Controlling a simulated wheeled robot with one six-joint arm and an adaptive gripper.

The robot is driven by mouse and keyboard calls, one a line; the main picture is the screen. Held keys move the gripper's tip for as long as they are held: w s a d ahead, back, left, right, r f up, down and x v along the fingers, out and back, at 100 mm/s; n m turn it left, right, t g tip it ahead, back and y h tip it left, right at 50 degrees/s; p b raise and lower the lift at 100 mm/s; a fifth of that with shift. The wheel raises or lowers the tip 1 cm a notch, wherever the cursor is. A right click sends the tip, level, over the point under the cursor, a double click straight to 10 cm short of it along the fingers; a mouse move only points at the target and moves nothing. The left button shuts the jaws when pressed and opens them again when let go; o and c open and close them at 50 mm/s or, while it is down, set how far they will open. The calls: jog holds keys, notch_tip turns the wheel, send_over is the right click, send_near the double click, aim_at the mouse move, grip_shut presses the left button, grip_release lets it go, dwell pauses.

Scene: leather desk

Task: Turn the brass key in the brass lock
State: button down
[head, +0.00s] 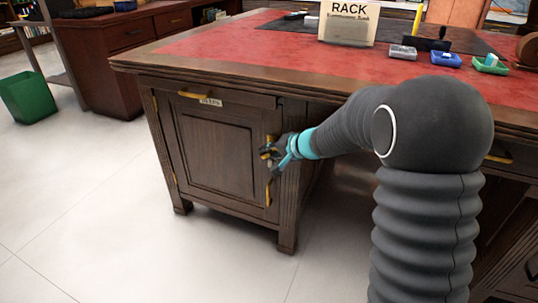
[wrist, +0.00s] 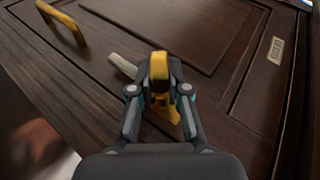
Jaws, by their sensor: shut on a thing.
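My gripper (head: 270,155) is at the right edge of the dark wooden cabinet door (head: 220,155) in the head view. In the wrist view my gripper (wrist: 158,88) is shut on the brass key (wrist: 159,66), whose rounded head shows between the fingertips. Some brass of the lock (wrist: 172,110) shows just below and behind the fingers, against the door. The key's shaft and the keyhole are hidden, so I cannot tell how far in the key sits or its exact angle.
A brass door handle (head: 268,192) is below my gripper; it is at the upper left in the wrist view (wrist: 66,24). A pale bar (wrist: 124,66) lies close left of the fingers. A labelled drawer (head: 215,98) is above the door. The floor (head: 110,200) before the cabinet is clear.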

jog(key=shift+y+b, duration=0.4)
jog(key=shift+b, duration=1.9)
